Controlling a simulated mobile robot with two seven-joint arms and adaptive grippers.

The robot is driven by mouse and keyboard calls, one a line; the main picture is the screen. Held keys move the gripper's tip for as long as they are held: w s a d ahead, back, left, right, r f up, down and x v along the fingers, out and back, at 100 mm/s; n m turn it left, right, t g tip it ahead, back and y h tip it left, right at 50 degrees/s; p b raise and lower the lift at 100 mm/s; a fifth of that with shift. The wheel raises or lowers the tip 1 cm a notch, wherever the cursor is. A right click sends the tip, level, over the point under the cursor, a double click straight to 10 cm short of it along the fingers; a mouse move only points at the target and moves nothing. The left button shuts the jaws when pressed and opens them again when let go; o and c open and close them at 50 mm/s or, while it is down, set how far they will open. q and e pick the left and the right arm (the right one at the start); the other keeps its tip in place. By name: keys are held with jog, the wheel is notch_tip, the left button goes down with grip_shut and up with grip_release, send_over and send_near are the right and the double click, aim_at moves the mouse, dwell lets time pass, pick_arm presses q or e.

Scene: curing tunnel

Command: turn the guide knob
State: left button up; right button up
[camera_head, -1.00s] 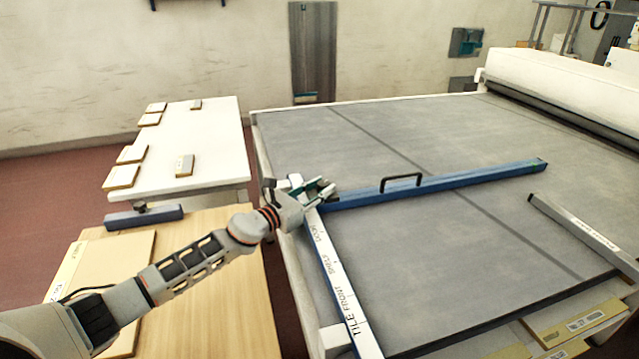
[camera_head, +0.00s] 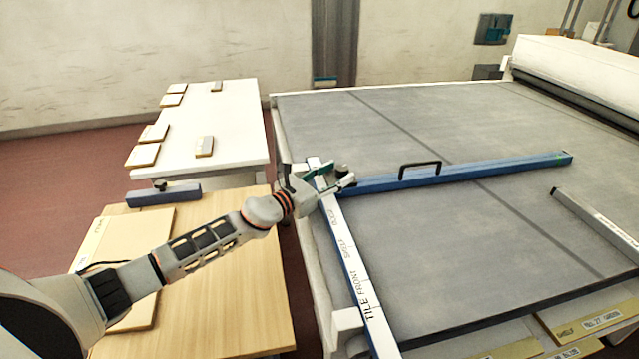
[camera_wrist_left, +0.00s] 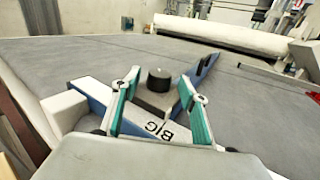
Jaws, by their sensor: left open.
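The guide knob, a short black cylinder (camera_wrist_left: 158,79), stands on a dark block at the joint of the guide. In the wrist view it sits between and just beyond the two teal-lined fingers of my left gripper (camera_wrist_left: 160,88), which is open. I cannot tell whether a finger touches it. In the head view the left gripper (camera_head: 337,180) is over the same corner, with the knob (camera_head: 342,169) partly hidden. A blue guide bar (camera_head: 480,172) with a black handle (camera_head: 420,168) runs right from there. A white labelled rail (camera_head: 362,285) runs toward me. My right gripper is out of view.
The grey tunnel bed (camera_head: 440,250) lies under the guide. A second short rail (camera_head: 595,228) lies at right. A white table (camera_head: 240,125) with several small tiles and a wooden table (camera_head: 230,310) stand at left. A white roller housing (camera_head: 575,70) is at the back right.

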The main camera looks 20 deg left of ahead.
pick_arm(q)
jog(key=v, duration=1)
jog(key=shift+s+a, duration=0.2)
jog(key=shift+s, duration=0.15)
